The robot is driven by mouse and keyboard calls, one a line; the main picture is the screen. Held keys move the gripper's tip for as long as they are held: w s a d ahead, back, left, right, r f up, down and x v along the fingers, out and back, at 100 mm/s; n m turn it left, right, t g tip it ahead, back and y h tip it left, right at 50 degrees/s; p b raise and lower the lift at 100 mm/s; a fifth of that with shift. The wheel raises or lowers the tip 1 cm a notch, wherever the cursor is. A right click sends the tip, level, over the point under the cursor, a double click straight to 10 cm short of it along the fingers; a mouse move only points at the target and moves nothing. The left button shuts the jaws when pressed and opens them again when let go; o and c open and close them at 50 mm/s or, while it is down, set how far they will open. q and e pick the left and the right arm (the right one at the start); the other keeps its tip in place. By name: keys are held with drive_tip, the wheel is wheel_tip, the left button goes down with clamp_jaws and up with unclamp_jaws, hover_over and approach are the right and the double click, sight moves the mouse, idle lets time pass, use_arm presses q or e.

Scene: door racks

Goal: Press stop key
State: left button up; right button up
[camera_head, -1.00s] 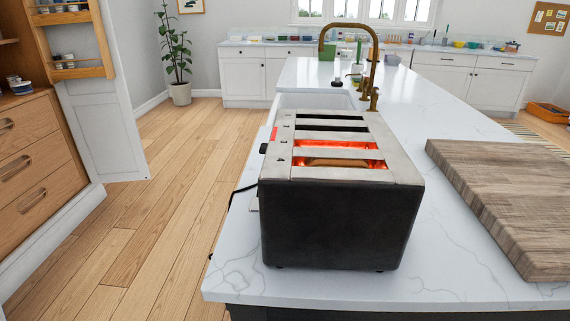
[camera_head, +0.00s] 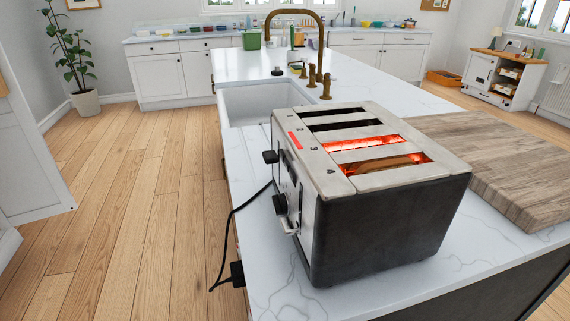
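A four-slot toaster (camera_head: 390,215) with dark sides and a metal top stands on the white island counter. Its two nearer slots glow orange, and a slice of bread (camera_head: 388,163) shows in the nearest one. The two farther slots are dark. The control side faces left, with black levers or knobs (camera_head: 280,204) seen at a steep angle. A red strip (camera_head: 295,140) and small marks lie along the top's left edge. I cannot make out which control is the stop key. Neither of my grippers is in view.
A wooden cutting board (camera_head: 500,160) lies right of the toaster. Behind it are a sink (camera_head: 262,98) and a brass faucet (camera_head: 322,50). A black cord (camera_head: 230,225) hangs off the counter's left edge. The wooden floor (camera_head: 130,200) left of the island is clear.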

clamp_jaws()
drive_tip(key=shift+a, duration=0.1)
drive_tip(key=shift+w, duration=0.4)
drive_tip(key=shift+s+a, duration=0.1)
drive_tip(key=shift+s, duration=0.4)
